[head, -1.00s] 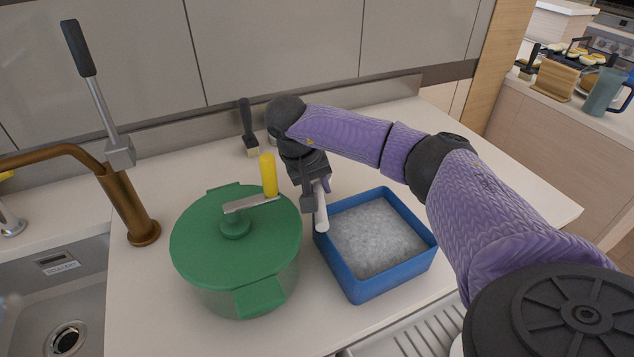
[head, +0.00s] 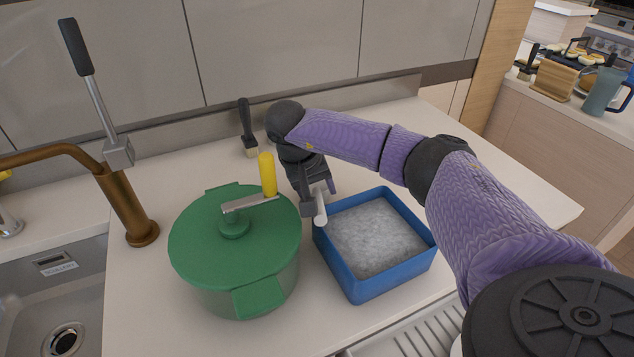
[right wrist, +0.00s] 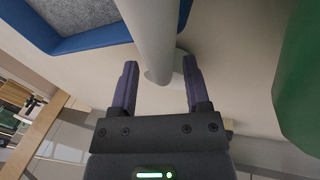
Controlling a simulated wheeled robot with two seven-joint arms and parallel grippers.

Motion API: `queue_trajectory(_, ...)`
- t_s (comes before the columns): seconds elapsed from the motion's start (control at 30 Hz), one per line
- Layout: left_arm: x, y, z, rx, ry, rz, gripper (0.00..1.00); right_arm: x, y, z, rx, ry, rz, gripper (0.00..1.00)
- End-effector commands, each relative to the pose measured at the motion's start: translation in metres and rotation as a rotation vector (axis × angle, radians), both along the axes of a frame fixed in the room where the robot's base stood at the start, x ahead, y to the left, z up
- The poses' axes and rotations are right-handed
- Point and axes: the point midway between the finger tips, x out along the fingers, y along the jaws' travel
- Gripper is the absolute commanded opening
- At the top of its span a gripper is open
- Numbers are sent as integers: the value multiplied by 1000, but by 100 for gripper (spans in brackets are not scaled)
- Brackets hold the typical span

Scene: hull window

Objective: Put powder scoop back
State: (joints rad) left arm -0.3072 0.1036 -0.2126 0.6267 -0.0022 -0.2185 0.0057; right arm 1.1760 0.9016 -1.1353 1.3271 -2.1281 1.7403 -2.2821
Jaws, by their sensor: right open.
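A white rod-like handle (head: 320,212), probably the powder scoop's, is at the left rim of the blue box (head: 365,289). Its scoop end cannot be made out. The box holds grey-white grainy powder (head: 377,237). My right gripper (head: 317,197) is open over the handle. In the right wrist view, the pale handle (right wrist: 150,35) runs between the open fingers (right wrist: 158,78), with a gap on each side. A small pale round piece (right wrist: 183,62) shows behind its end. My left gripper is not in view.
A green lidded pot (head: 237,287) stands left of the box, close to my gripper. A yellow-handled metal tool (head: 268,174) is on its lid. A dark-handled brush (head: 247,127) stands by the back wall. A brass tap (head: 128,208) and sink are at left. Counter right of the box is clear.

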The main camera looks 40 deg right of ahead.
Motion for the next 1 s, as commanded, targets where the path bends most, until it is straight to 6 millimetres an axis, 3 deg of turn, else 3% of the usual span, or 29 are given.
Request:
queue_trajectory(0.17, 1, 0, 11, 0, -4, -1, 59, 2, 4, 27, 1, -6, 3, 61)
queue_trajectory(0.3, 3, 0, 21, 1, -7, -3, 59, 4, 17, 68, 1, -7, 2, 61)
queue_trajectory(0.5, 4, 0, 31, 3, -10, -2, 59, 7, 32, 113, 0, -4, 1, 61)
queue_trajectory(0.67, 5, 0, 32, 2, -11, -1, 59, 8, 37, 126, 0, -2, 1, 61)
queue_trajectory(1.0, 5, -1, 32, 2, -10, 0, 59, 7, 37, 125, 0, 0, 0, 61)
